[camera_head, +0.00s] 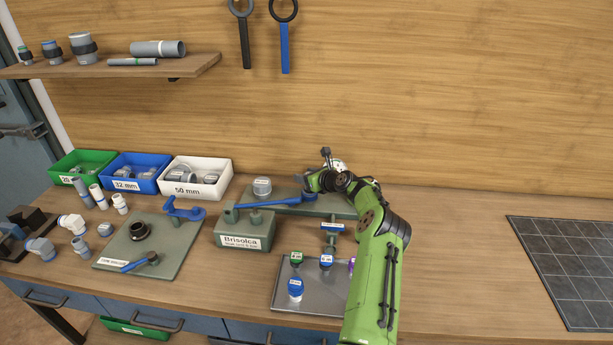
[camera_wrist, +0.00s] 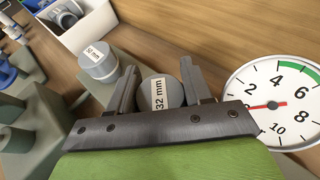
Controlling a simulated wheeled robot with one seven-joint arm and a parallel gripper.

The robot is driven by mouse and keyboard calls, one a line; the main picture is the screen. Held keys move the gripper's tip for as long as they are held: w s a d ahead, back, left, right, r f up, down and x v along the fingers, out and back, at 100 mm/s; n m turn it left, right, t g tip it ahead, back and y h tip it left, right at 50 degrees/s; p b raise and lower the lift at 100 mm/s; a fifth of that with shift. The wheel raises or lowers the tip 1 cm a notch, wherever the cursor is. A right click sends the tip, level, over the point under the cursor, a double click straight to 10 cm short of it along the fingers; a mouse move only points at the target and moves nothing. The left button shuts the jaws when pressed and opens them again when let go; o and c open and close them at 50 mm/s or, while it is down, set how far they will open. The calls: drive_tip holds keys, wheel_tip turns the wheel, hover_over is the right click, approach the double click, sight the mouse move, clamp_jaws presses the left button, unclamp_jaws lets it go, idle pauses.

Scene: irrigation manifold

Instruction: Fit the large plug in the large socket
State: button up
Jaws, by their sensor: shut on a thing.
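My gripper (camera_wrist: 158,72) has its two fingers on either side of a grey round piece labelled "32 mm" (camera_wrist: 171,92) and is shut on it. Its lower part is hidden behind the gripper body, so I cannot tell how it sits below. A larger grey round piece labelled "50 mm" (camera_wrist: 98,60) stands upright just left of the fingers, apart from them. In the head view this piece (camera_head: 262,187) stands on the green-grey back plate (camera_head: 322,207). My arm hides the fingertips there. I cannot make out an empty socket in either view.
A pressure gauge (camera_wrist: 276,103) is close on the right of the gripper. A block marked "Brisolca" (camera_head: 245,235) and a long blue lever (camera_head: 268,201) lie left. Labelled bins (camera_head: 197,190) stand behind. A metal tray (camera_head: 284,298) holds several small coloured pieces.

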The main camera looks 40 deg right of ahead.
drive_tip(key=shift+f, duration=0.1)
idle(0.3)
drive_tip(key=shift+f+b, duration=0.3)
drive_tip(key=shift+f, duration=0.1)
drive_tip(key=shift+f+b, duration=0.45)
drive_tip(key=shift+f, duration=0.05)
drive_tip(key=shift+f+b, duration=0.65)
drive_tip(key=shift+f, duration=0.3)
idle(1.2)
drive_tip(key=o, duration=1.5)
drive_tip(key=shift+r, duration=0.1)
drive_tip(key=shift+o, duration=0.2)
drive_tip(key=shift+r, duration=0.15)
